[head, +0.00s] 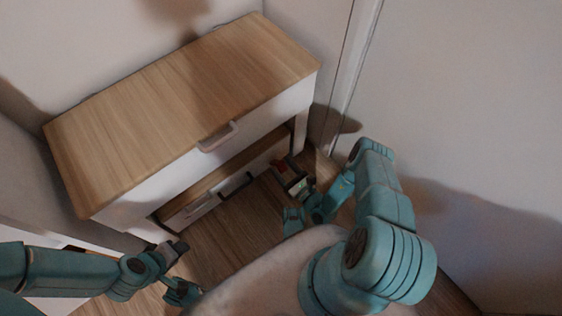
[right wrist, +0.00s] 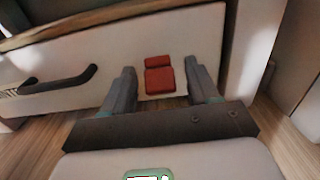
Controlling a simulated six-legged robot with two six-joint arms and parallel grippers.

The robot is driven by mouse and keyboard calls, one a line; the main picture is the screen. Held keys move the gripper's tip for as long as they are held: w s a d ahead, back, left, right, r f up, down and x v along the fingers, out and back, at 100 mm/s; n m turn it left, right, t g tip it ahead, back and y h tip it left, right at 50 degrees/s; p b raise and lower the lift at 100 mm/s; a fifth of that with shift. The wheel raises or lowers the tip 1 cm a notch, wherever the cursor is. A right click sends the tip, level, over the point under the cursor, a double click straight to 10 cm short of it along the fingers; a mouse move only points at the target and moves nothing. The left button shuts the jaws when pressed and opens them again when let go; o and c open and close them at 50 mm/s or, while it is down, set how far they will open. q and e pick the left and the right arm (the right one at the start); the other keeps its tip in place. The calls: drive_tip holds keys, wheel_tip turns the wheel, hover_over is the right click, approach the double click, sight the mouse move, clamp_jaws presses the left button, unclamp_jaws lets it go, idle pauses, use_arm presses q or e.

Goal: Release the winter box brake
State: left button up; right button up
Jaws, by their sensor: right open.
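The winter box appears to be the low, pale-fronted box (head: 262,165) under the wood-topped cabinet; its front also fills the right wrist view (right wrist: 110,75). A red two-part piece (right wrist: 159,77), apparently the brake, sits on that front near its right end. It shows small in the head view (head: 281,166). My right gripper (head: 291,178) is open and faces the front. In the right wrist view its fingers (right wrist: 161,85) stand either side of the red piece, apart from it. My left gripper (head: 177,249) is at lower left, away from the box; its jaws are unclear.
A dark bar handle (right wrist: 62,80) is on the box front, left of the red piece. The cabinet's upper drawer has a handle (head: 218,137) above. A cabinet leg (head: 300,128) stands right of the box. Bare wooden floor (head: 235,225) lies in front; a wall is at right.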

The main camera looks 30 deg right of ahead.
drive_tip(key=shift+w, duration=0.3)
clamp_jaws()
